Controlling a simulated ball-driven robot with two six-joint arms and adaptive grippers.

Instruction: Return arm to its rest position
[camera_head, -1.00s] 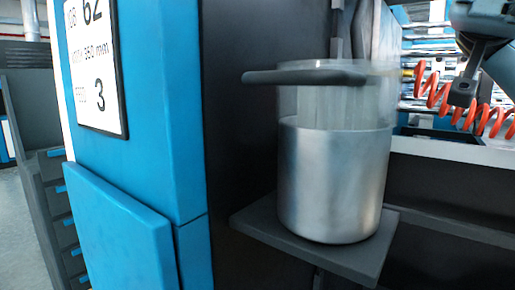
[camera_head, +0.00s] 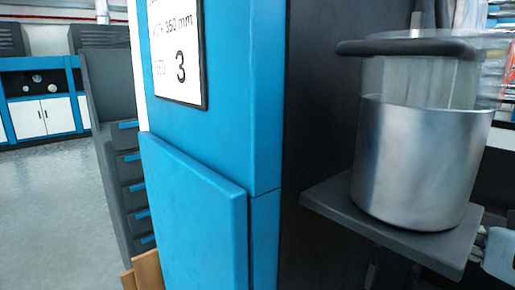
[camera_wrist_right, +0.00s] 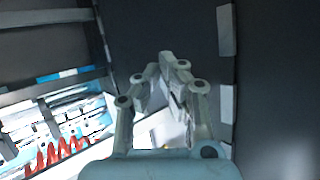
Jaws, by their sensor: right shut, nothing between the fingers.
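My right gripper (camera_wrist_right: 174,70) shows in the right wrist view, its fingers closed together with nothing between them. Behind it are dark panels and, at the left, a shelf area with a red coiled hose (camera_wrist_right: 57,152). It touches nothing that I can see. My left gripper is in neither current view. In the head view a pale jointed part, perhaps of my own arm, shows at the lower right edge; I cannot tell which part it is.
A metal pot (camera_head: 415,165) stands on a dark shelf (camera_head: 335,207) fixed to the blue machine (camera_head: 215,190), with a dark bar across its clear upper part. A drawer cabinet (camera_head: 125,165) stands left of the machine. Open grey floor (camera_head: 50,205) lies at the left.

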